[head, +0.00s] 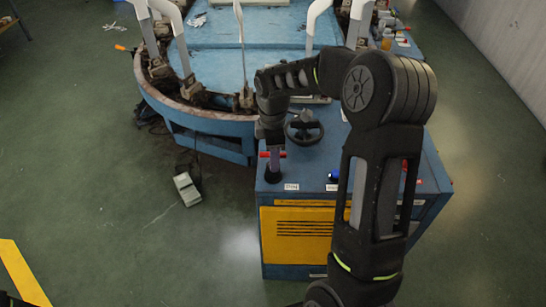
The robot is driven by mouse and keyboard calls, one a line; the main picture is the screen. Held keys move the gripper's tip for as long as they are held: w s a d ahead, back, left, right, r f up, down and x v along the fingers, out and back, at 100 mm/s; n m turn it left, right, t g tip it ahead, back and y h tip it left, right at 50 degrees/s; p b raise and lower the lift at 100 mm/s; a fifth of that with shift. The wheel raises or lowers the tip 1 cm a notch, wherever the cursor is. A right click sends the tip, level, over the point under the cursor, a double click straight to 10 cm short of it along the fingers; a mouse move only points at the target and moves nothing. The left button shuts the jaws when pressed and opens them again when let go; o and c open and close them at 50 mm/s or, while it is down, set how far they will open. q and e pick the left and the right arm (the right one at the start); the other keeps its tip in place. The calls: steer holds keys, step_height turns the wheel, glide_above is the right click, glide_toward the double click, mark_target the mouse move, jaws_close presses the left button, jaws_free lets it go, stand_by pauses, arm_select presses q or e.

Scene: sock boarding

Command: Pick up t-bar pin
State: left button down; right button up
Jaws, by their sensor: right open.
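The t-bar pin (280,154) stands near the left front corner of the blue cabinet top; its red crossbar shows on both sides of my right gripper's lower end. A dark round base (272,176) is under it. My right gripper (273,148) points down, open, right over the pin, with its fingers around or just in front of the crossbar. The gripper hides the middle of the pin, and I cannot tell whether the fingers touch it.
The blue cabinet (300,172) has a dark handwheel (304,127) just right of the gripper, a blue button and labels. Behind it stands a round blue machine (215,60) with white upright forms (180,50). A foot pedal (187,189) lies on the open green floor at left.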

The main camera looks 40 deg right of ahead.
steer(key=shift+f, duration=0.3)
stand_by(0.4)
jaws_close()
stand_by(0.6)
